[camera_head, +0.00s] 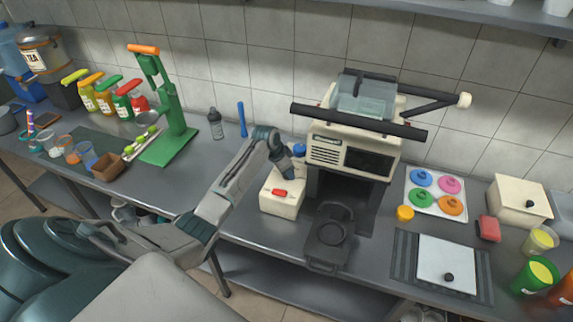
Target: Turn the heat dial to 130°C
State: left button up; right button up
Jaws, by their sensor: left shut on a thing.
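The cream sealing machine (325,152) stands on the grey counter, right of centre. A cream control box with a red switch (281,193) sits at its lower left. My left gripper (293,178) points down at the top of this box, between the red switch and the machine's body. It is shut on a small part there, seemingly the heat dial, which the fingers hide. The dial's marks and reading are too small or covered to tell. A blue round part (299,149) shows just behind the gripper. My right gripper is not in view.
A black cup holder (329,238) juts out in front of the machine. A tray of coloured lids (436,204) and a cream box (518,202) are to the right. A green press (170,120), a grey bottle (215,123) and cups are to the left.

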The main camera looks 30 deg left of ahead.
pick_arm(q)
jog(key=shift+d+r+n+y+p, duration=0.1)
jog(key=shift+r+n+y+p, duration=0.15)
jog(key=shift+n, duration=0.25)
jog(key=shift+n+y+p, duration=0.15)
jog(key=shift+n+p, duration=0.15)
jog(key=shift+n, duration=0.2)
jog(key=shift+f+n+y+p, duration=0.1)
jog(key=shift+n+y+p, duration=0.2)
jog(key=shift+n, duration=0.6)
jog(key=n+y, duration=0.1)
jog(key=n, duration=0.1)
jog(key=n+y, duration=0.1)
jog(key=n, duration=0.2)
jog(key=shift+w+d, duration=0.1)
jog(key=shift+d, duration=0.05)
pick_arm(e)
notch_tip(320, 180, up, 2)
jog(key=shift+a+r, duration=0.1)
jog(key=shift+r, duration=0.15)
pick_arm(q)
jog(key=o, duration=1)
jog(key=shift+f, duration=0.1)
jog(key=b+v, duration=0.2)
jog(key=v, duration=0.4)
jog(key=shift+d, duration=0.1)
jog(key=shift+s+r, duration=0.35)
jog(key=shift+r, duration=0.35)
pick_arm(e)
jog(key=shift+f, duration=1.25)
